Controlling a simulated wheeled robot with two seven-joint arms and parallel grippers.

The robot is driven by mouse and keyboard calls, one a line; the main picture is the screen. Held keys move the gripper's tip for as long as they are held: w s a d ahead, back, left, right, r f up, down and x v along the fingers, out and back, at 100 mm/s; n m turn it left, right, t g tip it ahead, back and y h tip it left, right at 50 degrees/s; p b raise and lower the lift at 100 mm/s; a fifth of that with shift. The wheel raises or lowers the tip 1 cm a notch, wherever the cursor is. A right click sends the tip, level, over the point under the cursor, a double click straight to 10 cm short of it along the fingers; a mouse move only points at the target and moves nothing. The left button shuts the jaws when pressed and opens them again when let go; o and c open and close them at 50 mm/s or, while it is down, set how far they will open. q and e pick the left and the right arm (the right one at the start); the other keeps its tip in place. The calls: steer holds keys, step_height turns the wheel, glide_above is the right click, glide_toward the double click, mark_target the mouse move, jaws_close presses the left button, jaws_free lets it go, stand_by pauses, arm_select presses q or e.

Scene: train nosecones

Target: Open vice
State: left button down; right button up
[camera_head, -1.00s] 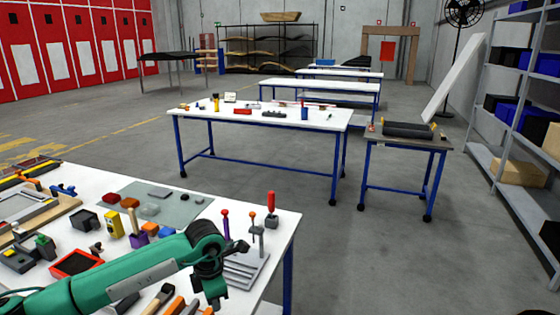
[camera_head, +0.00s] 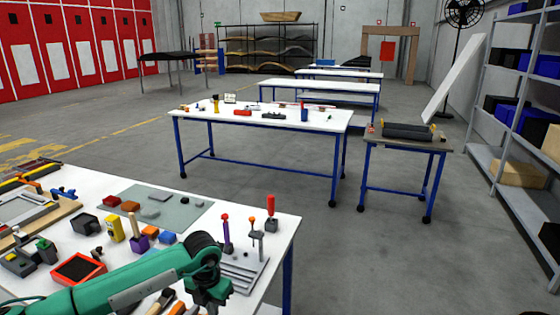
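My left arm, green with a dark wrist, reaches in from the lower left over the near white table. Its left gripper (camera_head: 212,292) is at the table's right part, turned downward and mostly hidden behind the wrist. I cannot tell its opening. Beside it lies a grey slotted metal piece (camera_head: 246,272), partly covered by my wrist. A small dark grey block with a green part (camera_head: 46,251) stands at the table's left. I cannot tell for sure which of these is the vice. My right gripper is not in view.
Upright tools with red (camera_head: 271,208) and purple (camera_head: 226,232) handles stand close behind the wrist. A red-rimmed tray (camera_head: 78,269) and a yellow item (camera_head: 114,228) are left of it. A grey-green mat (camera_head: 185,213) lies behind. Open floor is to the right.

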arm_select(q)
step_height(320, 180, down, 5)
steer(key=b, duration=0.2)
steer(key=shift+r+b, duration=0.15)
steer(key=shift+b, duration=0.2)
steer(key=shift+s+a, duration=0.1)
steer(key=shift+s, duration=0.1)
stand_by(0.4)
steer(key=shift+b, duration=0.45)
steer(key=shift+a+b, duration=0.1)
steer(key=shift+b, duration=1.05)
steer(key=shift+b, duration=0.35)
